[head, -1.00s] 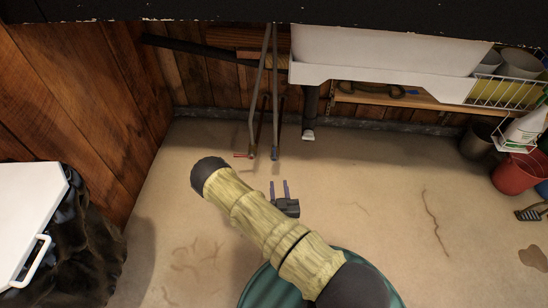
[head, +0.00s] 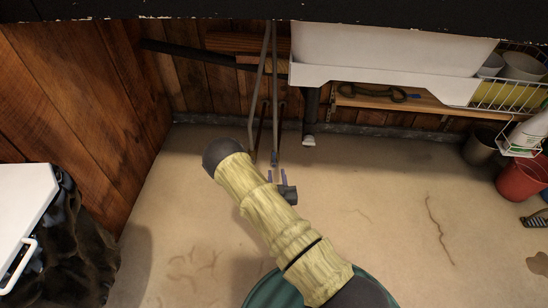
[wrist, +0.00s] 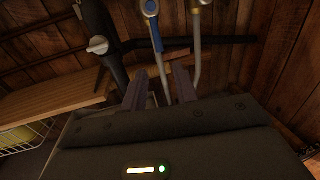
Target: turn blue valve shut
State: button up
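The blue valve handle (wrist: 156,46) shows in the wrist view as a blue lever lying along a grey pipe, below a round metal fitting. In the head view the valve (head: 275,157) is small and dark at the low end of the right-hand grey pipe. My gripper (head: 277,174) is just in front of it, its two fingers pointing at the pipes. In the wrist view the gripper (wrist: 161,82) is open, fingers apart and empty, with the blue-handled pipe seen beyond the gap. The handle appears apart from the fingers.
A second grey pipe (wrist: 197,55) runs close beside the blue-handled one. A dark drain pipe (head: 311,108) with a pale end hangs to the right under the white sink (head: 380,78). A wooden shelf (head: 420,101) is behind. Floor around is mostly clear.

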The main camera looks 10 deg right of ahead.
aim_at(274, 156)
jog(key=w+b, duration=0.1)
jog(key=w, duration=0.2)
jog(key=w+b, duration=0.2)
jog(key=w, duration=0.2)
jog(key=w+d+b, duration=0.1)
jog(key=w, duration=0.2)
jog(key=shift+w+d, duration=0.1)
jog(key=shift+w, duration=0.05)
grip_shut()
